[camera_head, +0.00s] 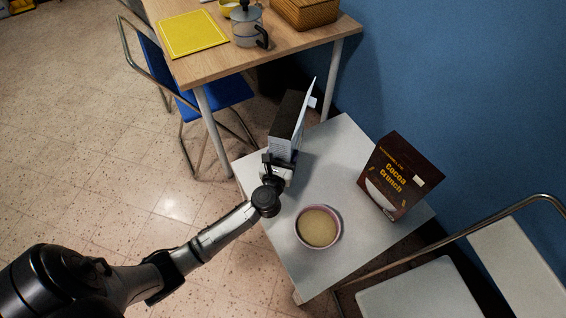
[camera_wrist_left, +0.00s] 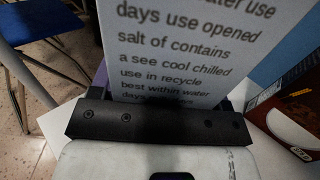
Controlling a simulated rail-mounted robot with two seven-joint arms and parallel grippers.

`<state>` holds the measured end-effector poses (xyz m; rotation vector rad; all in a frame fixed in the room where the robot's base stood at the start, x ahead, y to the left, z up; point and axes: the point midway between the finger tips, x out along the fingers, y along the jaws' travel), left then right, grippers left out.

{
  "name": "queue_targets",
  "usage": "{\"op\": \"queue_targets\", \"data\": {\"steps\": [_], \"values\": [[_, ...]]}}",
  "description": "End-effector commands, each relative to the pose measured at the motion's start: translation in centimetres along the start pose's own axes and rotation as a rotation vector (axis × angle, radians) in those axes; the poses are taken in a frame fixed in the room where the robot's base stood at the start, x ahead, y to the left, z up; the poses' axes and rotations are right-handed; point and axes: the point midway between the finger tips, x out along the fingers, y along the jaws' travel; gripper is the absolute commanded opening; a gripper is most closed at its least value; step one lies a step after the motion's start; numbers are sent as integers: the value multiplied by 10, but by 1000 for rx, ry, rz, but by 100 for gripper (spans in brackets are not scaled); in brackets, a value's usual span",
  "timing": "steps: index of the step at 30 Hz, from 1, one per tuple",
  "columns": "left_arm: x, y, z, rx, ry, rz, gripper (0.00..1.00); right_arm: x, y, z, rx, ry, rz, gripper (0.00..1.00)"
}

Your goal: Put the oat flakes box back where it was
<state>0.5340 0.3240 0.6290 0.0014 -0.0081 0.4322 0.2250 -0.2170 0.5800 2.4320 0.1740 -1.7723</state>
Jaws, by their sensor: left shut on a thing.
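A box with a dark face and a white printed side (camera_head: 283,147) is at the far left part of the small grey-white table (camera_head: 330,185). In the left wrist view the printed side (camera_wrist_left: 185,45) fills the top middle; no product name shows, so I take it as the oat flakes box. My left gripper (camera_head: 272,166) is at the near side of the box and shut on it. The box is upright, slightly tilted; I cannot tell whether its bottom touches the table. My right gripper is not in view.
A dark brown Cocoa Crunch box (camera_head: 398,175) stands at the table's right side. A pink-rimmed bowl (camera_head: 318,227) with tan contents sits near the front. A wooden table (camera_head: 240,50) with a moka pot (camera_head: 246,25) stands behind left. A blue wall borders the right.

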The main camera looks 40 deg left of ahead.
Motion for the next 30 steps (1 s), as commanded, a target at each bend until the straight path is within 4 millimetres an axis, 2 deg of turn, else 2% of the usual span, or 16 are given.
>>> {"op": "queue_targets", "data": {"steps": [5, 12, 26, 27, 30], "values": [[1, 0, -10, 1, -2, 0, 31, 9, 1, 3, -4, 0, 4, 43], [0, 0, -39, 1, -2, 0, 31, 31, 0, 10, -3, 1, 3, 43], [0, 0, -43, -1, -2, 1, 31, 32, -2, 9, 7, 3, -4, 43], [0, 0, -43, 0, 0, 1, 72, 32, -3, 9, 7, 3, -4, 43], [0, 0, -43, 0, 0, 0, 82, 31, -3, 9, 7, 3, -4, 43]]}}
